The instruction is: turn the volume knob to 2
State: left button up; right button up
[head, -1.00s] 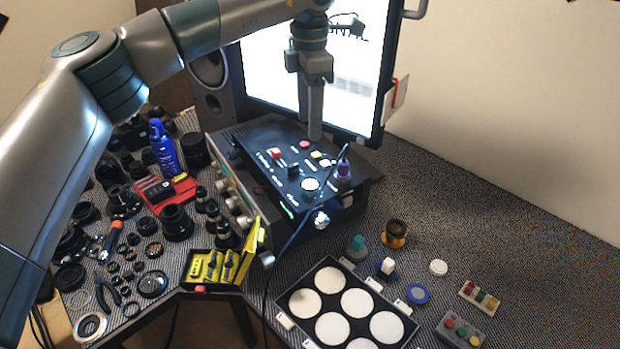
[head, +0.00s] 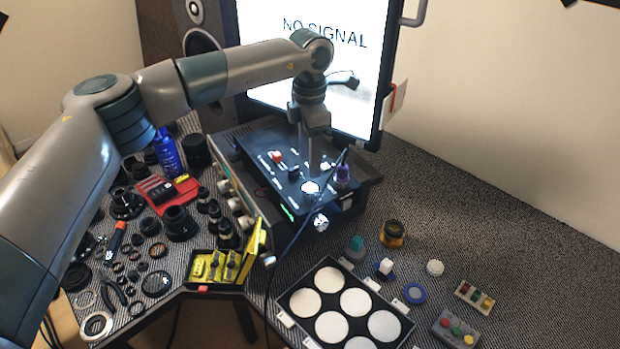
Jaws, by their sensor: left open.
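A black control box (head: 262,158) with small buttons, switches and labels too small to read sits in the middle of the table. On its top are a bright white round piece (head: 310,187), a red button (head: 276,156) and a dark block (head: 293,173). A silver knob (head: 321,222) is on its front side. I cannot tell which of these is the volume knob. My left gripper (head: 314,172) points straight down over the box top, just behind the white round piece. It is open and empty; contact cannot be made out. My right gripper is out of view.
A purple plug (head: 343,173) with a dark cable stands close right of the gripper. A monitor (head: 350,90) rises behind the box. A yellow case (head: 213,268) and a tray of white discs (head: 283,303) lie in front.

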aim_at(310, 187)
pick_arm(q)
notch_tip(310, 187, down, 8)
jog(key=p, duration=0.2)
jog(key=shift+r+p, duration=0.1)
jog(key=shift+p, duration=0.3)
jog(key=shift+f, duration=0.55)
jog(key=c, duration=1)
